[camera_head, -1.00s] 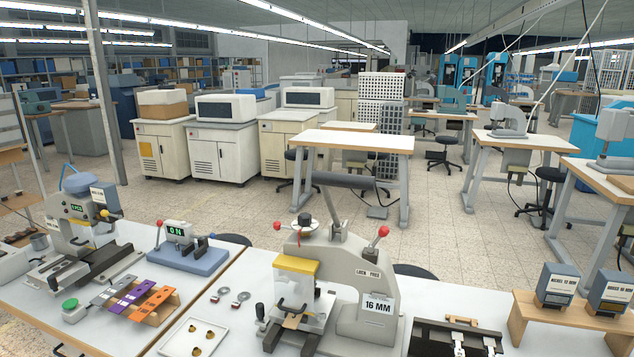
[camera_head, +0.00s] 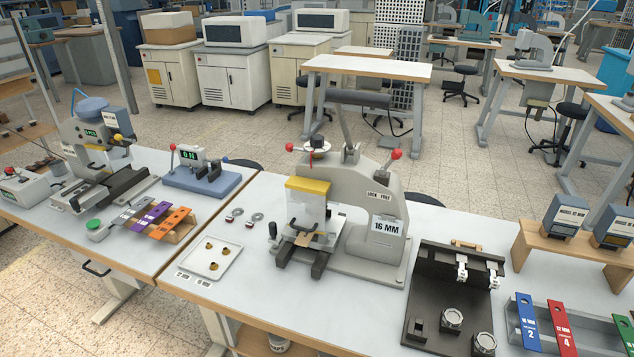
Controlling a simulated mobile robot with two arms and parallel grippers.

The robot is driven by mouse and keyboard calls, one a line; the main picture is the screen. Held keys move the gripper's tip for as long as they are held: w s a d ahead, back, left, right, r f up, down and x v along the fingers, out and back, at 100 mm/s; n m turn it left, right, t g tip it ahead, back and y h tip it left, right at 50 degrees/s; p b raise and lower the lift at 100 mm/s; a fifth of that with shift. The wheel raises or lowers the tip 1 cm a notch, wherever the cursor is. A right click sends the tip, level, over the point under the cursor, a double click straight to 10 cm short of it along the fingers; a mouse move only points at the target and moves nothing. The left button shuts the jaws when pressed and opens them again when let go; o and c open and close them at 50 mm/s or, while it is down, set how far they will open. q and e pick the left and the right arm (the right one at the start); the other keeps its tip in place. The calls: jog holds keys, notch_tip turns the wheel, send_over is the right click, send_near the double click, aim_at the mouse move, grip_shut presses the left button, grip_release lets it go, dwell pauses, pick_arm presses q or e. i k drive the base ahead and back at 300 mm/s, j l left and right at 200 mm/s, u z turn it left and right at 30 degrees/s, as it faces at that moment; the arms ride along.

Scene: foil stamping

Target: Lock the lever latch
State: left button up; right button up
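A grey arbor press labelled "16 MM" (camera_head: 385,225) stands on the white table, near the middle of the view. Near its top right is a small lever with a red knob (camera_head: 396,155), above a label that seems to read "LOCK FREE" (camera_head: 378,192). The lever points up and to the right. A second red-knobbed handle (camera_head: 291,147) sticks out at the upper left of the press. A long dark-gripped handle (camera_head: 358,97) rises from the top. Neither of my grippers is in view, so nothing touches the press.
A black fixture (camera_head: 430,270) with metal clamps is right of the press, beside blue (camera_head: 527,322) and red (camera_head: 560,325) strips. A white tray (camera_head: 225,270) lies left. Further left are a blue-based unit (camera_head: 205,185) and another press (camera_head: 85,140). Table room before the press is clear.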

aim_at(396, 153)
jog(key=j+z, duration=0.1)
jog(key=z, duration=0.3)
jog(key=k+z, duration=0.1)
jog(key=z, duration=0.35)
jog(key=k+j+z, duration=0.1)
jog(key=z, duration=0.3)
jog(key=k+z, duration=0.1)
jog(key=z, duration=0.3)
